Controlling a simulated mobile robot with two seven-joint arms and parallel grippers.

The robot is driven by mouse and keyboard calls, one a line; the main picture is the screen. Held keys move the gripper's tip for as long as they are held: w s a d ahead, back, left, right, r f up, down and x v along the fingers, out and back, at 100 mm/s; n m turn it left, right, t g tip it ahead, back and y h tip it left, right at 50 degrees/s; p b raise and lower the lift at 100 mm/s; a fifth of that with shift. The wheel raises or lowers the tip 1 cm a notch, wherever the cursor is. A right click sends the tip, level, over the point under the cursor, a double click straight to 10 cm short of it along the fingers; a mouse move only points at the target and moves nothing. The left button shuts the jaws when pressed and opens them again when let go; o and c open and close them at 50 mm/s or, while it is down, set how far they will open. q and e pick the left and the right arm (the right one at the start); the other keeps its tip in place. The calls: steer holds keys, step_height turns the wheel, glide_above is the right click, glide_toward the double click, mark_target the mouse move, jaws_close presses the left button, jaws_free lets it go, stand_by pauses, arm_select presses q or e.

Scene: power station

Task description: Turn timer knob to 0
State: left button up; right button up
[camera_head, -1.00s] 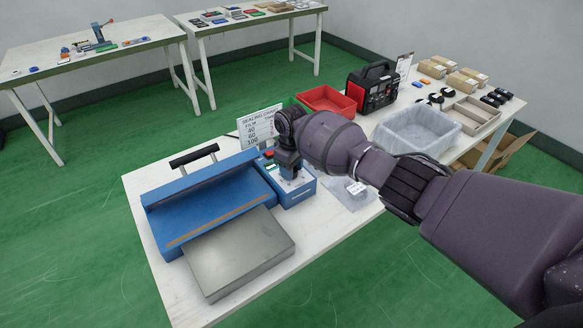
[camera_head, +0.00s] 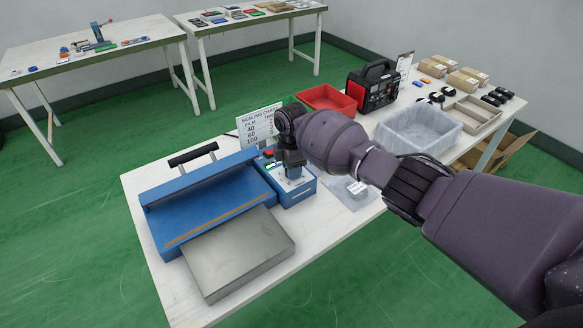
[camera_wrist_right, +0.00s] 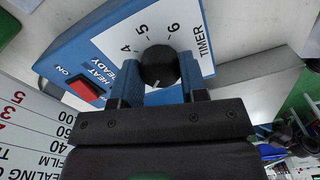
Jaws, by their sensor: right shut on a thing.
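The blue heat sealer (camera_head: 210,200) stands on the white table, with its control box (camera_head: 299,187) at its right end. In the right wrist view the black timer knob (camera_wrist_right: 159,66) sits on a white dial plate marked TIMER, with 4, 5 and 6 visible beyond it. The other numbers are hidden. My right gripper (camera_wrist_right: 160,88) is shut on the knob, one blue finger on each side. In the head view the right gripper (camera_head: 293,170) points down over the control box and hides the knob. My left gripper is not in view.
A red ON switch (camera_wrist_right: 83,90) sits beside the dial. A sealing chart sign (camera_head: 260,124) stands behind the control box. A grey metal plate (camera_head: 238,255) lies in front of the sealer. A red tray (camera_head: 326,99) and a lined clear bin (camera_head: 418,130) stand to the right.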

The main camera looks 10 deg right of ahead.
steer(key=n+b, duration=0.1)
steer(key=n, duration=0.4)
steer(key=shift+n, duration=0.3)
steer(key=n+b, duration=0.2)
steer(key=n, duration=0.4)
steer(key=shift+f+n, duration=0.1)
steer(key=shift+n, duration=0.5)
steer(key=shift+n+b, duration=0.6)
steer(key=shift+n, duration=0.3)
steer(key=shift+n+b, duration=0.35)
steer(key=shift+n, duration=0.45)
steer(key=shift+n+b, duration=0.3)
steer(key=shift+n, duration=0.6)
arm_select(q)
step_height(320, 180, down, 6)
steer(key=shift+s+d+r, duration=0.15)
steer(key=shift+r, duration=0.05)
arm_select(e)
steer(key=shift+n, duration=0.3)
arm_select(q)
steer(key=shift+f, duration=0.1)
arm_select(e)
steer(key=shift+r, duration=0.2)
